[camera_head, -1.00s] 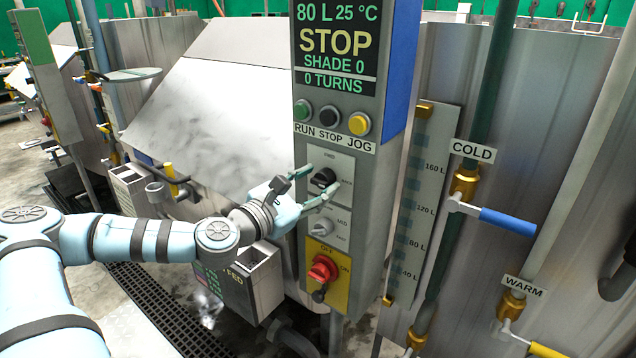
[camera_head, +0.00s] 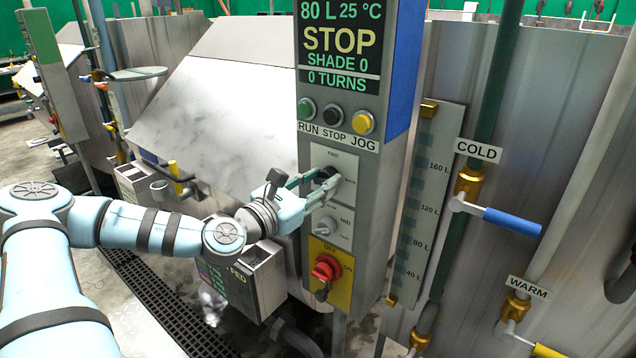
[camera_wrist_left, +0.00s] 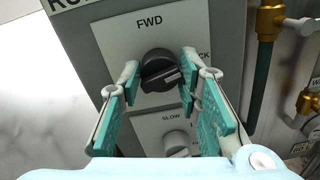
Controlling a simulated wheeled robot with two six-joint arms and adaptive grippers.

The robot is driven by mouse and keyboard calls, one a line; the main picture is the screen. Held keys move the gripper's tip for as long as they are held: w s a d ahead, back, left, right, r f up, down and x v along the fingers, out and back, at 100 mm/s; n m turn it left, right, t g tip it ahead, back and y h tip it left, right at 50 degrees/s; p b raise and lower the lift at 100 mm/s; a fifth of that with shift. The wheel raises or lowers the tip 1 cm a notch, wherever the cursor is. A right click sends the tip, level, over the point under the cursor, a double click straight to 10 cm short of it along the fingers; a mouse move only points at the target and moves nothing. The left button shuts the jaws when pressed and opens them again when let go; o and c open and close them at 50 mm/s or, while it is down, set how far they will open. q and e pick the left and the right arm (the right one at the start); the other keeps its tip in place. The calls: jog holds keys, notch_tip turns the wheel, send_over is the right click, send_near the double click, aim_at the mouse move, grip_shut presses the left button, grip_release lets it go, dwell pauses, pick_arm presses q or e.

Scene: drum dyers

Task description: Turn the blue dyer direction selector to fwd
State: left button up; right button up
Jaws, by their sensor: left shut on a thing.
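The direction selector is a round black knob (camera_head: 324,174) on a pale plate on the grey control panel, below the RUN, STOP and JOG buttons. In the left wrist view the knob (camera_wrist_left: 158,66) sits under the FWD label, with a partly hidden label ending in "CK" at its right. Its raised grip bar lies nearly sideways, its right end slightly higher. My left gripper (camera_head: 320,181) is shut on the knob. Its teal fingers (camera_wrist_left: 160,76) stand at the left and right sides of the knob in the wrist view. My right gripper is not in view.
A white speed knob (camera_head: 327,225) is just below, then a red OFF/ON switch (camera_head: 325,267) on a yellow plate. The display (camera_head: 340,45) reads STOP. The COLD valve's blue handle (camera_head: 512,222) and a level gauge (camera_head: 428,190) are at the right.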

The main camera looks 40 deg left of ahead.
pick_arm(q)
jog(key=shift+a+n+p, duration=0.1)
jog(key=shift+n+p, duration=0.2)
jog(key=shift+n, duration=0.9)
jog(key=shift+r+p, duration=0.1)
jog(key=shift+p, duration=0.25)
jog(key=shift+f, duration=0.2)
jog(key=shift+f, duration=0.2)
jog(key=o, duration=0.9)
jog(key=shift+o, duration=1.3)
jog(key=shift+w+a+f, duration=0.1)
jog(key=shift+a, duration=0.1)
jog(key=shift+d, duration=0.15)
